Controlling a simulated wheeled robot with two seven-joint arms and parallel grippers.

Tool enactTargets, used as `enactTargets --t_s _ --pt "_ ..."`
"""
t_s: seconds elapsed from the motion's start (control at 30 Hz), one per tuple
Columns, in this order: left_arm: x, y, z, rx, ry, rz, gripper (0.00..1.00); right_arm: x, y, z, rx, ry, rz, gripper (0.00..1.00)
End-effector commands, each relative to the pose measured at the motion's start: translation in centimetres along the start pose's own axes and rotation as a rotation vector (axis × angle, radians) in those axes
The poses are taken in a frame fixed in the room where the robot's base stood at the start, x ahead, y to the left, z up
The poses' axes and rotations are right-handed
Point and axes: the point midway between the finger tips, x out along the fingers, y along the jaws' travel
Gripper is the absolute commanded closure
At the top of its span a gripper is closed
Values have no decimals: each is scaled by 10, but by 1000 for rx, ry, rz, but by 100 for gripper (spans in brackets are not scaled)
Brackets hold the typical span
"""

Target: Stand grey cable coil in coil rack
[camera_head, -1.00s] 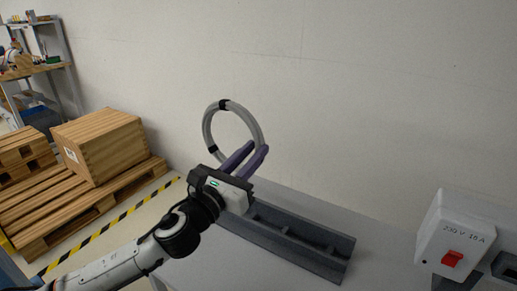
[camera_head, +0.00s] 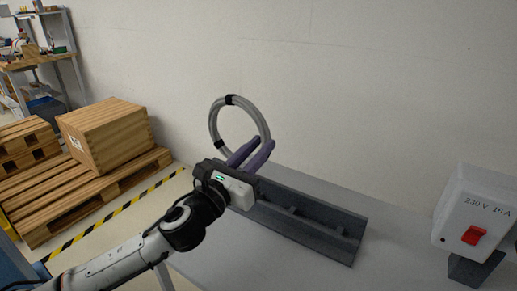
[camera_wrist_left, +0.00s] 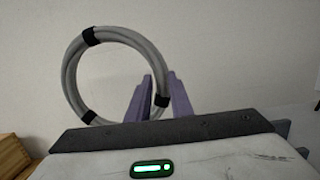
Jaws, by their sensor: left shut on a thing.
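The grey cable coil (camera_head: 213,122) is a ring with black bands, held upright in the air in front of the wall. My left gripper (camera_head: 255,150) is shut on the coil's lower right side, above the left part of the rack. In the left wrist view the coil (camera_wrist_left: 70,72) stands upright and the purple fingers (camera_wrist_left: 158,98) close at a black band on its right side. The dark grey coil rack (camera_head: 318,232), a long trough with low dividers, lies on the table; my gripper hides its left end. My right gripper is not in view.
The grey table (camera_head: 395,262) has free room in front of and right of the rack. A white switch box (camera_head: 478,215) with a red switch stands at the right. A wooden crate (camera_head: 108,135) on a pallet (camera_head: 95,205) stands on the floor at left.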

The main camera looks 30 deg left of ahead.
Motion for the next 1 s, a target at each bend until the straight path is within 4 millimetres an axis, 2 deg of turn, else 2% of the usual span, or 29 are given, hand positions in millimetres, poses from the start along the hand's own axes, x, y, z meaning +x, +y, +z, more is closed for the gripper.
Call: enactTargets --t_s 0.1,1.0 --pt "-1 0 -8 2 -4 -1 100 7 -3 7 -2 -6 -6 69" --pt "-10 0 -62 -1 0 0 100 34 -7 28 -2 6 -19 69"
